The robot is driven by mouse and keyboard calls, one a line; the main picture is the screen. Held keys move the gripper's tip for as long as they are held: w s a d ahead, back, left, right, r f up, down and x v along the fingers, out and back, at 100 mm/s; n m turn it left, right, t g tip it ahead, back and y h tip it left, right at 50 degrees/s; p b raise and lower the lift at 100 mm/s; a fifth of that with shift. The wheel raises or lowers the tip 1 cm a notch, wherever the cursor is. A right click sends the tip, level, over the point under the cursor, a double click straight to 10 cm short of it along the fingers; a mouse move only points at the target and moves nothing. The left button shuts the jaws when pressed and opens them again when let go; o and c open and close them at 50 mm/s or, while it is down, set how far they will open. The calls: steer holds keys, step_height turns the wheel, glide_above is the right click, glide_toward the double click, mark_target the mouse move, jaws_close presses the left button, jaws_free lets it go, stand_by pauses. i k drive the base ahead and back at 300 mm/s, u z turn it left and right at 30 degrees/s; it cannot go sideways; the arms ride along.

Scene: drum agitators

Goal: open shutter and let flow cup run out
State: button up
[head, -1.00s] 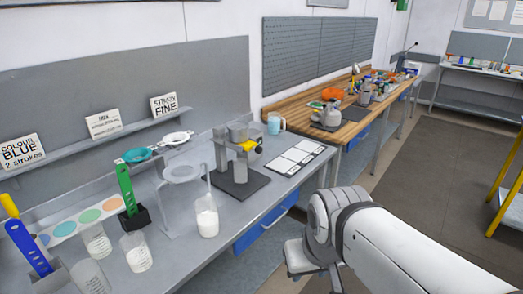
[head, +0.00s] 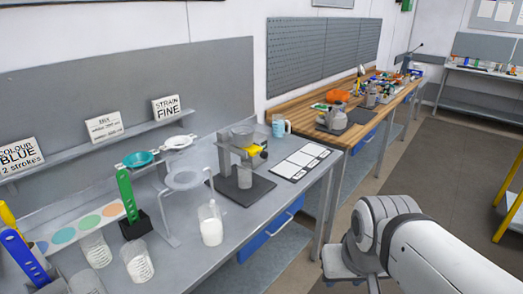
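The flow cup (head: 243,134) sits in a grey stand (head: 225,157) on the left bench. A yellow part (head: 254,150), which looks like the shutter, is under the cup at the right. A small grey vessel (head: 244,176) stands below it on the dark base. I cannot see any stream between them, and whether the shutter is open is too small to tell. My arm is at the lower right, well apart from the stand, over the floor. Its visible links end near the bottom edge, and no gripper fingers show.
A blue mug (head: 278,126) is behind, and a white panelled card (head: 299,163) lies to the right.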

mark_target(254, 149)
steer(key=i, duration=0.9)
steer(key=z, duration=0.05)
